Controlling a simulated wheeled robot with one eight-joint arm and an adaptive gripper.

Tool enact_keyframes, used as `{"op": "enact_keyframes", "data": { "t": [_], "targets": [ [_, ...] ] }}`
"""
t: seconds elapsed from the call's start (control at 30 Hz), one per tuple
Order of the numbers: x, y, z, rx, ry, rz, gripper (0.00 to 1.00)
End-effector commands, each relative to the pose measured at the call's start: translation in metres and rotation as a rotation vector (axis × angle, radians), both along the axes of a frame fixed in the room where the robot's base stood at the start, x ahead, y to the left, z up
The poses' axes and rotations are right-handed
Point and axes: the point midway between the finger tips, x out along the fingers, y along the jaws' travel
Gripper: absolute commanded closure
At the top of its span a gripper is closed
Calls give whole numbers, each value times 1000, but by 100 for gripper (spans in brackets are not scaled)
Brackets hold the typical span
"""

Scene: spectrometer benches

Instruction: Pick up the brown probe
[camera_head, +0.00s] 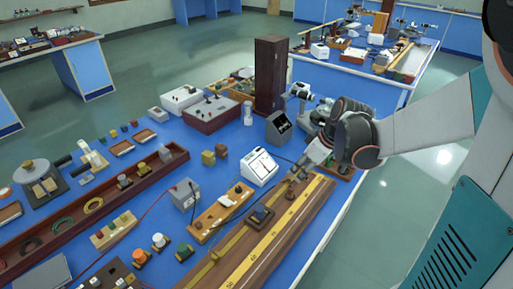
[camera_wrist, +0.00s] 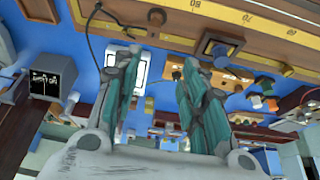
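My gripper (camera_head: 308,166) is over the far end of the long wooden board with the yellow scale (camera_head: 286,221). In the wrist view my gripper (camera_wrist: 158,60) has its two teal fingers spread wide, with nothing between them. A small brown, round-topped piece (camera_wrist: 157,17), perhaps the brown probe, lies beyond the fingertips by the board's end, near a black wire. In the head view my gripper largely hides that spot. A brown square block with a dark top (camera_head: 260,215) sits on the board; it also shows in the wrist view (camera_wrist: 217,47).
A white meter (camera_head: 261,168) stands just left of my gripper, with a wooden switch board (camera_head: 221,211) in front. A tall dark wooden box (camera_head: 270,75) rises behind. A grey box (camera_head: 184,194) and several small parts crowd the blue bench. Open floor lies to the right.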

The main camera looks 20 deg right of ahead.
Motion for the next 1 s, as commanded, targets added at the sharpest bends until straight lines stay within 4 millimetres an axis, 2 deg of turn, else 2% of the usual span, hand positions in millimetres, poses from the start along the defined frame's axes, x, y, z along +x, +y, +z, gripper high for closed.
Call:
{"op": "enact_keyframes", "data": {
  "t": [0.03, 0.17, 0.27, 0.6, 1.0],
  "targets": [
    [-4, -9, -9, 1, 9, 12, 61],
    [-9, -17, -21, 1, 19, 41, 61],
    [-7, -16, -32, 1, 20, 47, 61],
    [13, -2, -88, 1, 20, 48, 61],
    [24, 3, -113, 1, 20, 46, 61]
  ]
}}
